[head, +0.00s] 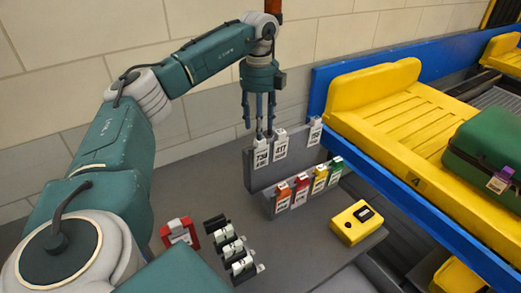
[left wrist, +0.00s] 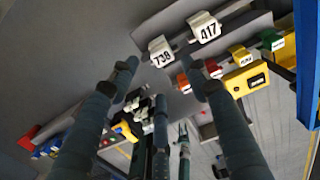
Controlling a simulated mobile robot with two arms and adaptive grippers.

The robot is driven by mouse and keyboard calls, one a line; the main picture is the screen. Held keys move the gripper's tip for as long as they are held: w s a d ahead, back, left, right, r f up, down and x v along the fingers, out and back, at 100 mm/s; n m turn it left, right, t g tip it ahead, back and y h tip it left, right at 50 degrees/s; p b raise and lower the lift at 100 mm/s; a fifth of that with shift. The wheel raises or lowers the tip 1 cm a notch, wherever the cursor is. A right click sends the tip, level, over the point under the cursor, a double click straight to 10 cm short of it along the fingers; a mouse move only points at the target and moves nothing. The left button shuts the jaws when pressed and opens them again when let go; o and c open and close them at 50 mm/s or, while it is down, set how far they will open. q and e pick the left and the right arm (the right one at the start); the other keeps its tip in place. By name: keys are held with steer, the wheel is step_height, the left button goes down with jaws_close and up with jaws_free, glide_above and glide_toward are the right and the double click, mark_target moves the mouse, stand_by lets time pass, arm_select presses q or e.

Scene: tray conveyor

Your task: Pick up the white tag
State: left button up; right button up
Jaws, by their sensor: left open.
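White tags hang on the upper row of a grey stepped rack (head: 262,178). The tag marked 738 (head: 261,155) is at the left end, the tag marked 417 (head: 280,146) is beside it, and another white tag (head: 315,131) is at the right end. My left gripper (head: 259,130) points down, open and empty, just above the 738 tag. In the left wrist view, the 738 tag (left wrist: 161,53) shows between the fingertips and the 417 tag (left wrist: 205,28) lies to the right. I cannot tell whether a finger touches the 738 tag. My right gripper is not in view.
Red, orange, yellow and green tags (head: 319,180) hang on the lower row. A yellow device (head: 356,222), a red-framed item (head: 180,233) and a black holder (head: 233,250) stand on the table. A yellow tray (head: 385,110) with a green suitcase (head: 485,145) is on the conveyor at right.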

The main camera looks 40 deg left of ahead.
arm_select(q)
steer(key=shift+w+f, duration=0.1)
steer(key=shift+f, duration=0.25)
steer(key=p, duration=0.3)
glide_above(259, 152)
steer(key=w, duration=0.1)
steer(key=f, duration=0.4)
steer(key=shift+w+a+f, duration=0.15)
steer(key=shift+a+f, duration=0.05)
steer(key=shift+f, duration=0.3)
steer(key=shift+c, duration=1)
steer(key=c, duration=0.8)
jaws_close()
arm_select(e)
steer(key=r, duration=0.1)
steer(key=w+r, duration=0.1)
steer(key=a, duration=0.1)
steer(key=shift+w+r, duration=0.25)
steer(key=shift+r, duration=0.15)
